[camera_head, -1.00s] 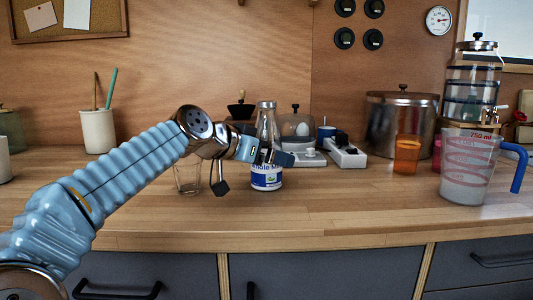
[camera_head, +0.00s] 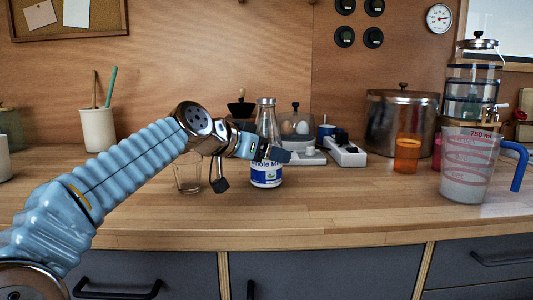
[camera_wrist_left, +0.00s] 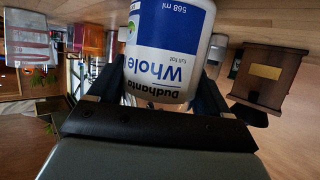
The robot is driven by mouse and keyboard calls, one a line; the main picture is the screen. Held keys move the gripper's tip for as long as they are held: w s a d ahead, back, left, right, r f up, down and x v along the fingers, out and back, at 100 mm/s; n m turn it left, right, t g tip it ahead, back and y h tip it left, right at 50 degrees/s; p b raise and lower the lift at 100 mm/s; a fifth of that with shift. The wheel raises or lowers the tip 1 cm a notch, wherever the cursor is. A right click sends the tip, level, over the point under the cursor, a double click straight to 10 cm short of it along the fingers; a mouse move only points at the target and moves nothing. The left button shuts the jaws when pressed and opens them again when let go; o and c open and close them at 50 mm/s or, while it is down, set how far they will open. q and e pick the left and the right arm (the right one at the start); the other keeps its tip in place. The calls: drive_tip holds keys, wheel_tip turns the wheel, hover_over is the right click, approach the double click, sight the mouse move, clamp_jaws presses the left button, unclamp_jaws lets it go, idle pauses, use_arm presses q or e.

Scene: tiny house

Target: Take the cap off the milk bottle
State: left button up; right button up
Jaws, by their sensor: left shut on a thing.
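The milk bottle (camera_head: 265,176) stands upright on the wooden counter in the head view, clear glass with a blue and white label and a silvery cap (camera_head: 266,101) on its top. My left gripper (camera_head: 273,153) is shut around the bottle's body, just above the middle of the label and well below the cap. In the left wrist view the bottle's label (camera_wrist_left: 168,50) fills the space between the two dark fingers (camera_wrist_left: 155,85), and the picture is upside down. The cap is out of that view. My right gripper is not in view.
A clear glass (camera_head: 187,176) stands left of the bottle, under my left arm. Behind are a coffee grinder (camera_head: 241,110), an egg cooker (camera_head: 296,127) and white power sockets (camera_head: 346,153). A measuring jug (camera_head: 468,170) stands right. The counter front (camera_head: 350,205) is clear.

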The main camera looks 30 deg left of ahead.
use_arm(q)
drive_tip(key=shift+r, duration=0.6)
drive_tip(key=s+a+r+p, duration=0.2)
drive_tip(key=s+a+r, duration=0.6)
drive_tip(key=s+r, duration=0.3)
drive_tip(key=shift+s+r, duration=0.25)
drive_tip(key=shift+s, duration=0.1)
